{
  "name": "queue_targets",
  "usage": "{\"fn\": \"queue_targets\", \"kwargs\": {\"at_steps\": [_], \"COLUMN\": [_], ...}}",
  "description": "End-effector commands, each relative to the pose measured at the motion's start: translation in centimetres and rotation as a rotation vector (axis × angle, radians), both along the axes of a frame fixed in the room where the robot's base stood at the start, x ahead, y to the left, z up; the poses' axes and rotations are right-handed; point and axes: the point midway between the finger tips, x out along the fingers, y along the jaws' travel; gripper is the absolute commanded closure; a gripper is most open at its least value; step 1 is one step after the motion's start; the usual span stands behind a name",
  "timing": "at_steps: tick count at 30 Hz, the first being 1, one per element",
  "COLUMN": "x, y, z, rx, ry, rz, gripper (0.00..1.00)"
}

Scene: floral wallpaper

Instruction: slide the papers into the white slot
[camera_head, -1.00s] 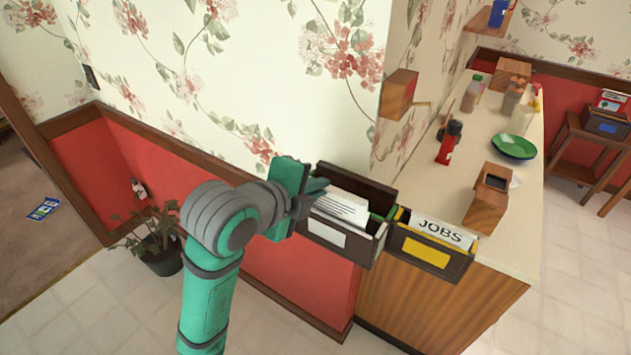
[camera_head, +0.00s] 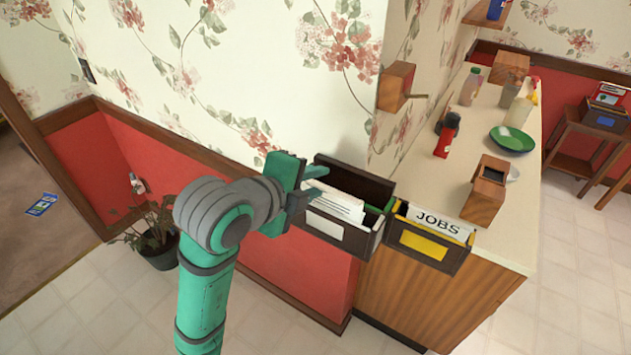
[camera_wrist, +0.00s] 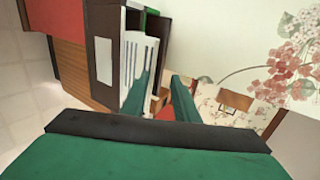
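The white papers (camera_head: 338,205) stand in the dark box with the white label (camera_head: 325,229), mounted at the wall corner. Their upper part shows above the box's front. In the wrist view the papers (camera_wrist: 137,58) are inside the box behind the white label (camera_wrist: 104,60). My gripper (camera_head: 317,183) is at the left end of this box, its fingers parted. In the wrist view the two green fingers of my gripper (camera_wrist: 164,84) are apart with nothing between their tips; the left finger overlaps the papers in the picture, and I cannot tell if it touches them.
A second dark box with a yellow label (camera_head: 423,245) and a JOBS card (camera_head: 438,224) adjoins on the right. Behind it is a counter (camera_head: 515,230) with a wooden holder (camera_head: 486,192), red bottle (camera_head: 447,137) and green bowl (camera_head: 511,139). A potted plant (camera_head: 155,245) stands on the floor at left.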

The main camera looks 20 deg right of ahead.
Motion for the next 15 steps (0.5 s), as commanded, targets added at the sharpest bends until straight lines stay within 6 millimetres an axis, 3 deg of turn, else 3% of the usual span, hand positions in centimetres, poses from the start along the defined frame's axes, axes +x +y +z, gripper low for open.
{"fn": "queue_targets", "kwargs": {"at_steps": [15], "x": [-4.7], "y": [6.0], "z": [4.2], "rx": [0.001], "ry": [-0.004], "rz": [0.003], "gripper": [0.73]}}
